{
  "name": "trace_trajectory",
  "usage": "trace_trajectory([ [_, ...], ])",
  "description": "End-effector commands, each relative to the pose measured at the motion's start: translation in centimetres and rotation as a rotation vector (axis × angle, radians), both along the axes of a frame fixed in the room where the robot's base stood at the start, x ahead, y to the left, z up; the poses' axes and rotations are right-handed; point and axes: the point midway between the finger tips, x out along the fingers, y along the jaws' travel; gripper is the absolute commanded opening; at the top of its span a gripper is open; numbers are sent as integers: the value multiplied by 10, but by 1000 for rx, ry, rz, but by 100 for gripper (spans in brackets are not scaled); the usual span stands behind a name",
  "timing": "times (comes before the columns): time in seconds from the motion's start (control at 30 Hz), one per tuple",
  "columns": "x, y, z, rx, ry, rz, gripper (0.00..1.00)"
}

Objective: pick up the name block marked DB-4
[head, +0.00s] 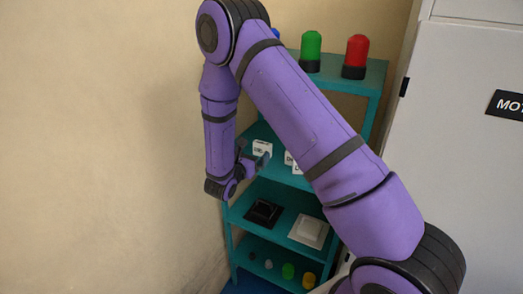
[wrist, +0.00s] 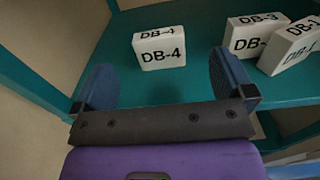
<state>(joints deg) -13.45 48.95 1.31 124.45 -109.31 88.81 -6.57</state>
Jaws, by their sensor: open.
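The DB-4 name block (wrist: 160,51) is a small white block with black lettering on its front and top. It stands upright on the teal shelf, ahead of my gripper (wrist: 158,82) and roughly centred between its two fingers. My gripper is open and empty, with the fingers apart on either side and short of the block. In the head view the white block (head: 262,148) shows on the shelf beside my gripper (head: 252,158).
Two more white blocks, one reading DB-3 (wrist: 254,35) and one reading DB-1 (wrist: 292,45), stand to the right. The teal shelf (wrist: 205,92) has a side panel at left. Below are a black square piece (head: 263,213) and a white one (head: 309,231). A grey cabinet (head: 460,150) stands right.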

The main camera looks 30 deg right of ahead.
Motion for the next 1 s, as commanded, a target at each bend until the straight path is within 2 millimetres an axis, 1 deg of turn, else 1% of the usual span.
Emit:
trace_trajectory([
  [0.03,4,-8,0,1,-1,-3,100],
  [0.1,10,-16,0,1,0,-4,100],
  [0.2,16,-25,0,1,1,-3,100],
  [0.43,25,-36,-2,1,1,-3,100],
  [0.6,41,-54,-8,1,0,-5,100],
  [0.7,48,-64,-7,1,0,-4,100],
  [0.83,52,-70,-7,2,0,-2,100],
  [1.0,52,-70,-7,1,1,-1,100],
])
